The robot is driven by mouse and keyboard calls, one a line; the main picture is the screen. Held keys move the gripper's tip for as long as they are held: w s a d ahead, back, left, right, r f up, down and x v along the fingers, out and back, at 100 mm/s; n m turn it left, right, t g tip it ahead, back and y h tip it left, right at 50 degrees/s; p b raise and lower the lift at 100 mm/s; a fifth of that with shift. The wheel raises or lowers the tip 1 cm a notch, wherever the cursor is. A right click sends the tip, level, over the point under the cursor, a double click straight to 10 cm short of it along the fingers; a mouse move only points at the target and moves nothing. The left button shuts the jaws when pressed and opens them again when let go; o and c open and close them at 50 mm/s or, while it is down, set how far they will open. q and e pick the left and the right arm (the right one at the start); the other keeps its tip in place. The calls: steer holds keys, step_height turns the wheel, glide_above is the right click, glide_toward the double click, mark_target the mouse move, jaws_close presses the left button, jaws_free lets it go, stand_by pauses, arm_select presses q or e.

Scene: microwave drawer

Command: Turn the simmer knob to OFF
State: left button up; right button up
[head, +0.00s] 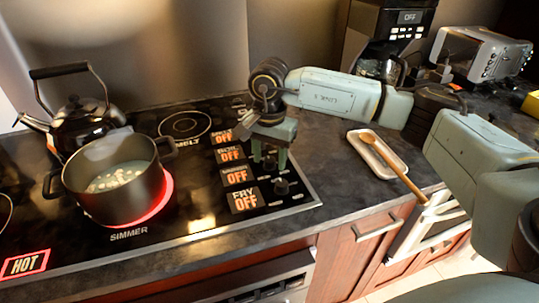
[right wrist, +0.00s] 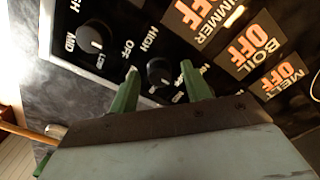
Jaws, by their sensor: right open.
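The simmer knob (right wrist: 160,75) is a small black knob, between my right gripper's fingertips in the right wrist view. My right gripper (head: 270,157) is open, pointing down over the row of knobs; its green fingers (right wrist: 159,72) stand on both sides of the knob, and I cannot tell if they touch it. The simmer display (head: 236,176) reads OFF in orange; it also shows in the right wrist view (right wrist: 202,20). The pot (head: 115,180) with pale contents sits on the red-glowing burner (head: 160,205) marked SIMMER. My left gripper is not in view.
The fry knob (right wrist: 96,38) is close beside the right gripper. A black kettle (head: 85,122) stands behind the pot. A lit HOT sign (head: 25,264) is at front left. A spoon rest (head: 373,152) with a wooden spoon (head: 395,168) lies to the right.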

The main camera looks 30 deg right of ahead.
mark_target(270, 160)
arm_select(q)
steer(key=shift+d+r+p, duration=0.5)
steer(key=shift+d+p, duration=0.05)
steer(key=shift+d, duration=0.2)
arm_select(e)
step_height(270, 160, up, 13)
steer(key=shift+r, duration=0.2)
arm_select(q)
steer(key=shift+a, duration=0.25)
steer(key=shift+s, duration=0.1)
arm_select(e)
steer(key=shift+f, duration=0.1)
